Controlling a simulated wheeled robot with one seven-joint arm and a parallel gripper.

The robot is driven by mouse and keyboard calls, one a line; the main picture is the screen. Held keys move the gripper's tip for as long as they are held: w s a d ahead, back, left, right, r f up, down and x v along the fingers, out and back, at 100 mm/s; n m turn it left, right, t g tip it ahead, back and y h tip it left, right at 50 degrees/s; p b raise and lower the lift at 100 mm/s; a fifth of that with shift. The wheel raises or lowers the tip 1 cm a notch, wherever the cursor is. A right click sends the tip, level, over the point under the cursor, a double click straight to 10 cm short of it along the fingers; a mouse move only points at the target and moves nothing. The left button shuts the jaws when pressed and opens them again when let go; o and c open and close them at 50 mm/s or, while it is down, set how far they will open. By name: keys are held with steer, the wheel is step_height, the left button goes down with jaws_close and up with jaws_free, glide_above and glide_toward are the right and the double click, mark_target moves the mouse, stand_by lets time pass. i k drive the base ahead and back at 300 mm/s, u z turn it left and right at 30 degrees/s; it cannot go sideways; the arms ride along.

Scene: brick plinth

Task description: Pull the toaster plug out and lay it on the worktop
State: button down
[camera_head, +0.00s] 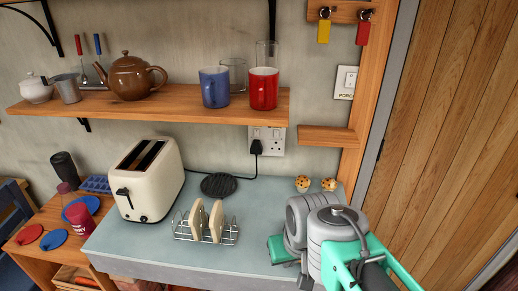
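The cream toaster (150,180) stands on the left of the pale blue-grey worktop (262,210). Its black plug (256,147) sits in the left outlet of the white double wall socket (274,142), under the shelf. A black cord runs from the plug down along the wall towards the toaster. My grey and green arm is at the lower right, over the worktop's right end. A green part at its end, likely my gripper (283,250), is low, in front of and well apart from the plug. Its fingers cannot be made out.
A toast rack (206,224) with bread stands in the middle front. A dark round mat (219,184) lies behind it. Two muffins (315,184) sit at the back right. A shelf (150,104) with mugs and a teapot overhangs the socket. A small ledge (326,136) is right of it.

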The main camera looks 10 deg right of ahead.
mark_target(257, 149)
steer(key=u, duration=3.2)
steer(key=k, duration=0.75)
steer(key=z, duration=0.5)
